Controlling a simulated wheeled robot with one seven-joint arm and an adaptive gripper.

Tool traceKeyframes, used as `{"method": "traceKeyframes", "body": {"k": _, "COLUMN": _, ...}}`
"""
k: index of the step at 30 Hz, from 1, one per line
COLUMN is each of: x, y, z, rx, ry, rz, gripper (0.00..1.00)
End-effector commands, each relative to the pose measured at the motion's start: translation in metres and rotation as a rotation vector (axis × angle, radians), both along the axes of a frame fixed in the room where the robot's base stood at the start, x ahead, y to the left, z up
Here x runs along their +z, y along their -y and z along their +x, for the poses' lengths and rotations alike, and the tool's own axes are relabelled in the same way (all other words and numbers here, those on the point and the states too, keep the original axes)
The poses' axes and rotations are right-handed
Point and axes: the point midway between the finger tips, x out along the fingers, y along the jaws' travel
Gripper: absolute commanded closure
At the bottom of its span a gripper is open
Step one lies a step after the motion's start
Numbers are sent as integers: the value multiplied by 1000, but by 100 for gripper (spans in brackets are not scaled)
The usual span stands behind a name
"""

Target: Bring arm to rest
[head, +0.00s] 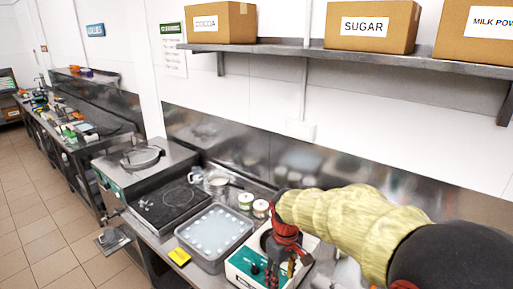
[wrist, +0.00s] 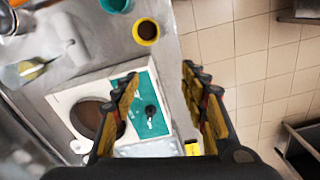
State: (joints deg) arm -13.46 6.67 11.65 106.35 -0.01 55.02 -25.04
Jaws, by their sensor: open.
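My arm, in a yellow sleeve, reaches in from the right in the head view. My gripper (head: 284,262) points down over a white machine with a green front panel (head: 243,268) and a round dark opening. In the wrist view my gripper (wrist: 197,80) has its two fingers spread wide, with nothing between them. The green panel (wrist: 153,122) with a black knob lies below and between the fingers, and the counter's front edge runs beside it. The gripper appears to be above the machine; whether it touches cannot be told.
A grey tray (head: 214,239) stands left of the machine, with white tubs (head: 245,201) behind. A yellow cup (wrist: 147,32) stands on the counter. The wall shelf (head: 290,50) bears boxes above. Tiled floor (wrist: 240,50) is open beyond the counter edge.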

Motion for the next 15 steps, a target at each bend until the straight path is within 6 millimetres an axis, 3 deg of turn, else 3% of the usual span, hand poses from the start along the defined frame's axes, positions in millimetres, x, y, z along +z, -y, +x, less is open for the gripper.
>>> {"method": "traceKeyframes", "body": {"k": 1, "x": 4, "y": 10, "z": -18, "rx": -77, "ry": 21, "rz": 6, "gripper": 56}}
{"method": "traceKeyframes", "body": {"k": 7, "x": 18, "y": 45, "z": -82, "rx": -347, "ry": 95, "rz": 36, "gripper": 56}}
{"method": "traceKeyframes", "body": {"k": 15, "x": 16, "y": 81, "z": -161, "rx": -562, "ry": 216, "rz": 92, "gripper": 56}}
